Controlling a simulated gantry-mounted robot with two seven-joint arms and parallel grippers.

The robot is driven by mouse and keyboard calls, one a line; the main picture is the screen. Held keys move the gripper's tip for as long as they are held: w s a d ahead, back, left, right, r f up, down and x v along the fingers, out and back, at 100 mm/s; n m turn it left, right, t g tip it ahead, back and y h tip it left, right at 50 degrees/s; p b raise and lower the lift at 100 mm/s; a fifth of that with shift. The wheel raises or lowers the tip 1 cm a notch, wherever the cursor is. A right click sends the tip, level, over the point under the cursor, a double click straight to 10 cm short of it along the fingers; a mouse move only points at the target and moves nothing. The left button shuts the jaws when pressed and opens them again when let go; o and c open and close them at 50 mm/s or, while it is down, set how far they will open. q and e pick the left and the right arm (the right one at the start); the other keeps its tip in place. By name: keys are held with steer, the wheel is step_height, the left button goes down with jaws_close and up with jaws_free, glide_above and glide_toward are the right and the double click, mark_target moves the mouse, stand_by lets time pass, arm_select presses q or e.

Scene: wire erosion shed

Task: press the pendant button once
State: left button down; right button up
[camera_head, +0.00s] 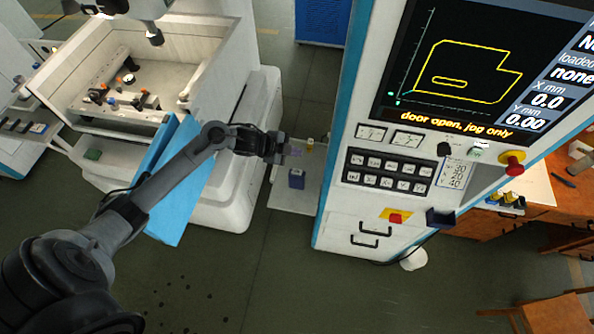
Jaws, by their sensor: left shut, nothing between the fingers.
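My left arm reaches in from the lower left, and its gripper (285,150) is at the picture's centre, shut and empty. It is in front of the gap between the machine tank and the control cabinet, apart from the cabinet. A dark blue box (440,218), which may be the pendant, is at the cabinet's lower right edge; its button cannot be made out. A red button on a yellow plate (396,216) sits left of it. A red mushroom knob (513,168) is higher on the panel. My right gripper is not in view.
The open machine tank (200,50) is at upper left. A small blue box (296,179) stands on a light platform. Wooden furniture (550,210) is at right.

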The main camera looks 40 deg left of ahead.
arm_select(q)
steer(key=b, duration=0.7)
glide_above(295, 173)
steer(key=shift+a+f, duration=0.1)
steer(key=shift+f, duration=3.45)
steer(key=shift+f+b, duration=0.5)
steer(key=shift+f, duration=0.35)
steer(key=shift+f, duration=0.1)
steer(key=shift+f, duration=0.3)
